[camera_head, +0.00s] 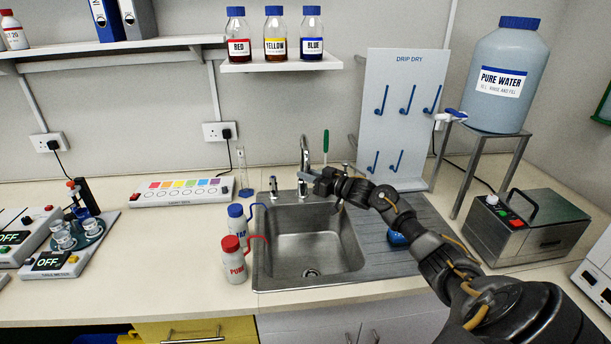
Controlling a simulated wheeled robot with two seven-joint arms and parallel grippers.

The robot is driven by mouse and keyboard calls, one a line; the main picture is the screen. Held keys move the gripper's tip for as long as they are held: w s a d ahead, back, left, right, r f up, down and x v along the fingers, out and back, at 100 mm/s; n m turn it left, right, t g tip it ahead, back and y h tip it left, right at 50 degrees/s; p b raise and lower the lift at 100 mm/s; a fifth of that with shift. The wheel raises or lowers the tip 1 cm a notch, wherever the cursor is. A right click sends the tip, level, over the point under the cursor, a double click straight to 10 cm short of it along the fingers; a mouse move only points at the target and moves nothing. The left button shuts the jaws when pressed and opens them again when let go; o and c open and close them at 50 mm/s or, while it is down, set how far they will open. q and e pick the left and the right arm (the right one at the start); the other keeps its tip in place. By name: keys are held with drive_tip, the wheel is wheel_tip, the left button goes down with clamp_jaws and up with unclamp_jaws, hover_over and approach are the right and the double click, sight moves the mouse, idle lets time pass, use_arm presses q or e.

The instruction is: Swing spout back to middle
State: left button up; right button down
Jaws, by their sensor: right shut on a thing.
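The tap's metal spout (304,150) rises behind the sink's back rim and curves over at the top. Its lower, forward part is largely hidden by my right gripper. My right gripper (314,177) reaches in from the right above the sink's back edge and is shut on the spout. The fingertips are small and dark, so the exact grip point is hard to see. The sink basin (306,245) is below and looks empty. My left gripper is not in view.
Two wash bottles, blue-capped (238,225) and red-capped (233,262), stand at the sink's left edge. A green-handled tool (325,142) stands behind the sink. The drip-dry rack (403,110) stands at the back right. A metal box (527,230) sits right of the draining board.

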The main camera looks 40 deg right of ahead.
drive_tip(key=shift+d, duration=0.1)
drive_tip(key=c, duration=1.3)
unclamp_jaws()
drive_tip(key=shift+c, duration=0.2)
drive_tip(key=shift+s+f, duration=0.15)
drive_tip(key=shift+s, duration=0.2)
drive_tip(key=b+v, duration=0.3)
drive_tip(key=v, duration=0.7)
drive_tip(key=shift+d, duration=0.15)
